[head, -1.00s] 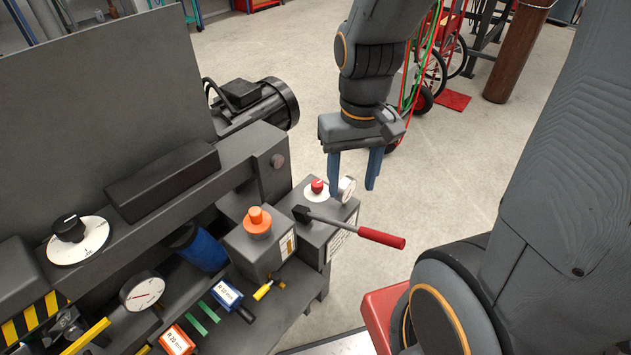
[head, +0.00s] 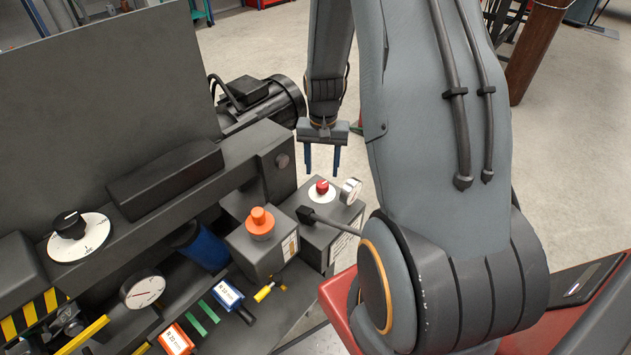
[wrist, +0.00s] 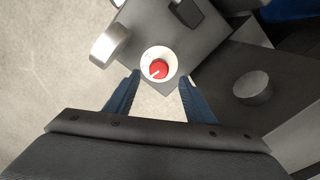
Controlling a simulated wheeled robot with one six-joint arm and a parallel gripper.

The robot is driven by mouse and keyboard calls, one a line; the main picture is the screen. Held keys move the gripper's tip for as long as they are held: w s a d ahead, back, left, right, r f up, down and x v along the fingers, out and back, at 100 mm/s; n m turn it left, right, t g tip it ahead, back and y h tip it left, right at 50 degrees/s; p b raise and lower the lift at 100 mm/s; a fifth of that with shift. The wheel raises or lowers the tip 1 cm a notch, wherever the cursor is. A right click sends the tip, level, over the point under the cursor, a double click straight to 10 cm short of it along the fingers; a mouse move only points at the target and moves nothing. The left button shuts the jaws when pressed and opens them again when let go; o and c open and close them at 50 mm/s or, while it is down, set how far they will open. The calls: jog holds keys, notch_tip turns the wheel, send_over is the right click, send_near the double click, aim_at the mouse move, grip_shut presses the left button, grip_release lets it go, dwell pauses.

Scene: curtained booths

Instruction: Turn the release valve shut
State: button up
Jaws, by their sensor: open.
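A small red knob (head: 322,186) sits on a round white dial plate on top of a grey box (head: 333,229). I take it for the release valve. In the wrist view the red knob (wrist: 158,69) shows a white pointer line and lies ahead of and between the fingertips. My gripper (head: 322,174) is open, with its two blue fingers pointing down just behind the knob in the head view. The wrist view shows the open fingers (wrist: 159,80) with nothing between them. They appear apart from the knob; the exact height gap is hard to tell.
An orange button (head: 260,221) is on the neighbouring box to the left. A black motor (head: 262,101) lies behind. Open floor is beyond.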

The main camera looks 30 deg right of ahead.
aim_at(323, 184)
jog(key=shift+d+f, duration=0.15)
jog(key=shift+f, duration=3)
jog(key=shift+c, duration=0.2)
